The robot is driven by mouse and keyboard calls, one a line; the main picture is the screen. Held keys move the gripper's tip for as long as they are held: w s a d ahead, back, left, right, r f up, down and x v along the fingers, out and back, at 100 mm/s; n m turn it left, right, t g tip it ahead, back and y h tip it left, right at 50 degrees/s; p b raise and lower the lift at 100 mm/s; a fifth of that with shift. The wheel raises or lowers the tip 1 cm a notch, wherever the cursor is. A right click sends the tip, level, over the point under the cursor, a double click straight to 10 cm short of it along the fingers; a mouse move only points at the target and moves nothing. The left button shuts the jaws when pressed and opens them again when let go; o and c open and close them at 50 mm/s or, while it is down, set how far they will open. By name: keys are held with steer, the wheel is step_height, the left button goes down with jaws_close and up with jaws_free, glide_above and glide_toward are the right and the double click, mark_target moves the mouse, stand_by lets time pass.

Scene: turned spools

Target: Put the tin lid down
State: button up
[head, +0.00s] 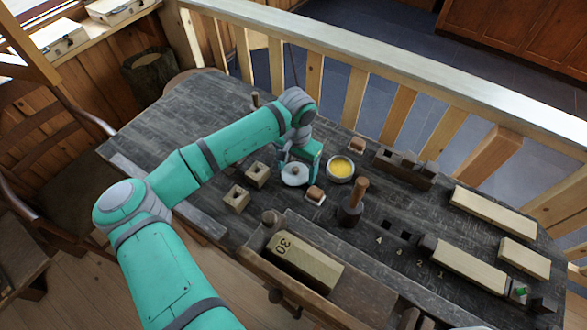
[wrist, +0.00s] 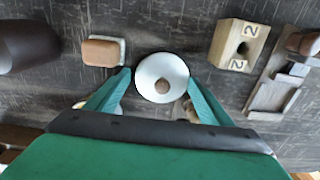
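The tin lid (head: 294,178) is a pale round disc with a brown knob. In the wrist view the lid (wrist: 150,88) lies flat between my fingertips and looks to rest on the dark table. My gripper (wrist: 160,75) is spread wide, one finger on each side of the lid, and neither finger is closed on the knob. In the head view my gripper (head: 297,158) is low over the lid and partly hides it. The round tin (head: 341,178) stands uncovered just right of the lid, with yellow contents.
A brush-like block (head: 315,195) lies close to the lid. Two wooden blocks with holes (head: 256,174) stand to its left. A dark mallet-like tool (head: 350,212) stands upright nearby. The table's left part is clear.

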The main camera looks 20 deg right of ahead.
mark_target(295, 168)
steer(key=shift+w+a+f, duration=0.2)
steer(key=shift+a+f, duration=0.05)
steer(key=shift+a, duration=0.05)
steer(key=shift+r, duration=0.1)
steer(key=shift+w+r, duration=0.1)
steer(key=shift+r, duration=0.1)
step_height(295, 168, up, 13)
steer(key=shift+d, duration=0.2)
steer(key=shift+f, duration=0.1)
stand_by(0.6)
